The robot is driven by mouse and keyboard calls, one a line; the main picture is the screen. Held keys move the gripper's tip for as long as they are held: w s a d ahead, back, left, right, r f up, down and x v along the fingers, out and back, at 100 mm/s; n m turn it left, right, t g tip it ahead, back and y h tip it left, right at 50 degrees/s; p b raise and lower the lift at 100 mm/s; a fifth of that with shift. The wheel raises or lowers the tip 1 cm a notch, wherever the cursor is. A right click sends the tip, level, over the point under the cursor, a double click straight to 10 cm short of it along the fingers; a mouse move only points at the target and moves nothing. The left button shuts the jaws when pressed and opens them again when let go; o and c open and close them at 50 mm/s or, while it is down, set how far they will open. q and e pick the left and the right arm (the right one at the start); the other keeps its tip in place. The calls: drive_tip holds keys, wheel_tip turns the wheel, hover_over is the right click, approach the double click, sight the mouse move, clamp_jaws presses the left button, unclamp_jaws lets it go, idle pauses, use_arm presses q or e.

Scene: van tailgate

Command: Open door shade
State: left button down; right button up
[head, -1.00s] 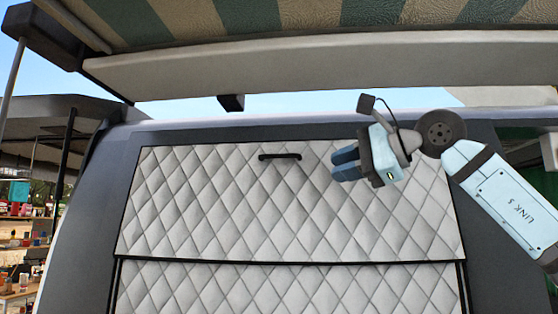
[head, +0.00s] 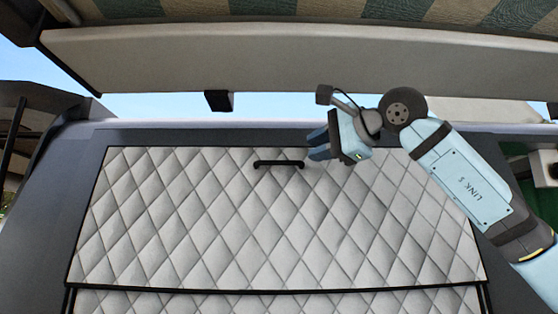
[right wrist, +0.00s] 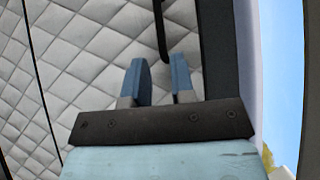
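The door shade (head: 230,230) is a light grey quilted panel covering the van's door, with a dark horizontal seam low down. A black bar handle (head: 279,164) sits near its top edge. My right gripper (head: 318,147) is just right of the handle, apart from it, its blue fingers pointing left. In the right wrist view its two fingers (right wrist: 161,80) stand apart with nothing between them. The handle (right wrist: 160,28) shows there beyond the fingertips, at the top, roughly in line with the gap. My left gripper is not in any view.
A pale awning housing (head: 300,65) with a striped canopy runs across the top, above the right arm. A small black bracket (head: 218,101) hangs under it. The dark van frame (head: 60,215) borders the shade. The space in front of the shade's lower part is clear.

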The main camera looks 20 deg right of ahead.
sight(283, 162)
drive_tip(key=shift+p+x, duration=1)
drive_tip(key=shift+x, duration=4.2)
drive_tip(key=shift+c, duration=0.2)
drive_tip(key=shift+d, duration=0.1)
clamp_jaws()
